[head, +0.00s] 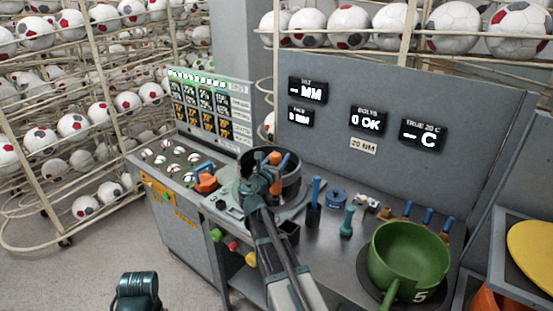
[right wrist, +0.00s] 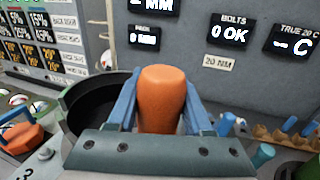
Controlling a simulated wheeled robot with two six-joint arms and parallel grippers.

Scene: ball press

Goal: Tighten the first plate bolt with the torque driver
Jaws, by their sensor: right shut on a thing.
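My right gripper (head: 268,165) is over the dark round press mould (head: 292,181) on the bench. It is shut on an orange-handled tool, which I take to be the torque driver (right wrist: 162,98); it stands upright between the blue fingers in the right wrist view. The driver's lower end is hidden behind the gripper body. The mould's dark rim (right wrist: 98,98) shows behind and left of the driver. The plate bolts are hidden, so I cannot tell whether the driver touches one. The bolt display (head: 368,121) reads 0 OK.
An orange block with a blue handle (head: 205,180) stands left of the mould. A blue-handled tool in a dark holder (head: 314,200), a teal tool (head: 347,222) and a green pan (head: 408,262) stand to the right. Ball racks and a grey panel (head: 440,90) close off the back.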

